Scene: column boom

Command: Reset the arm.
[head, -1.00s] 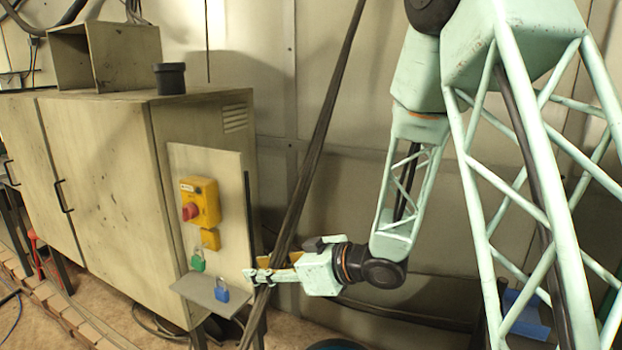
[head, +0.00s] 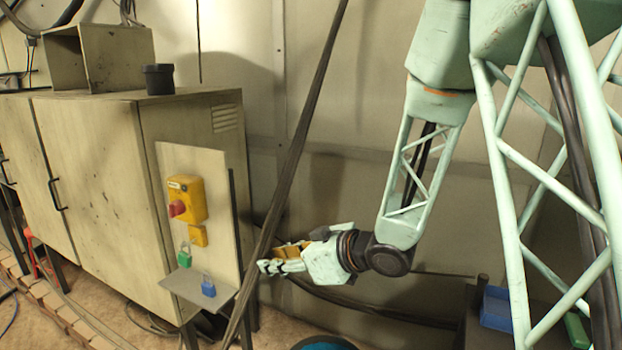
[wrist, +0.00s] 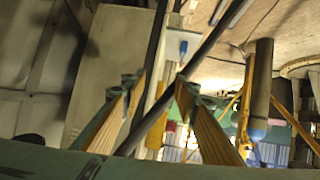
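My arm reaches down from the upper right of the head view, its lower end bent toward the left. My gripper (head: 275,257) points left, just right of the grey panel (head: 222,240) on the cabinet. In the wrist view my gripper (wrist: 157,84) has its two fingers, with orange inner faces, spread apart and nothing clamped between them. A dark slanting strap or cable (head: 305,130) passes close by the fingertips; it also crosses behind or between the fingers in the wrist view (wrist: 205,47). I cannot tell whether they touch.
A black cup (head: 159,79) stands on the cabinet (head: 95,180). A blue bin (head: 495,308) is at lower right.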

